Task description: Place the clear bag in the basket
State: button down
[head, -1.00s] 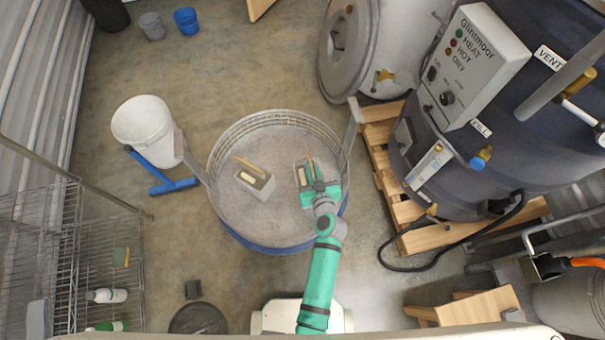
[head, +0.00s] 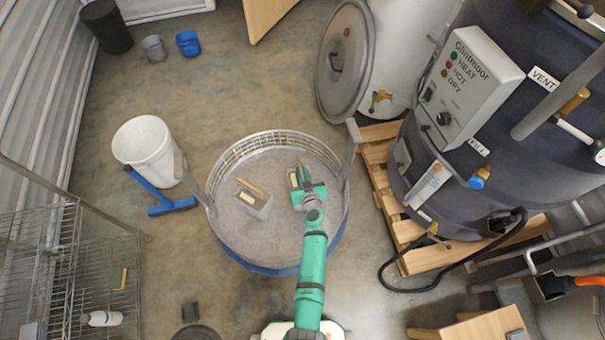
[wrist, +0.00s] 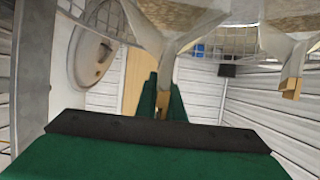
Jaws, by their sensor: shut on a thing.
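The basket (head: 335,233) is a round wire-rimmed tub with a grey floor and two upright side handles. My gripper (head: 305,186) is over its right half, shut on the gathered neck of a translucent bag (head: 294,178) with a pale label. In the wrist view the gripper (wrist: 165,100) grips this neck at a tan clip; the bag's body (wrist: 190,14) with brown contents is at the top edge, mostly cut off. A second similar bag (head: 258,207) with a tan clip sits in the basket's left half. I cannot tell whether the held bag touches the floor.
A dark tank (head: 470,190) on a pallet (head: 385,165) is close at right. A wire shelf (head: 45,265) is at lower left. Floor above the basket is clear.

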jog(key=shift+w+f, duration=0.35)
jog(key=shift+f, duration=1.35)
jog(key=c, duration=1.9)
grip_release()
jog(key=shift+s+a+f, duration=0.1)
jog(key=shift+s, duration=0.05)
jog(key=shift+o, duration=0.2)
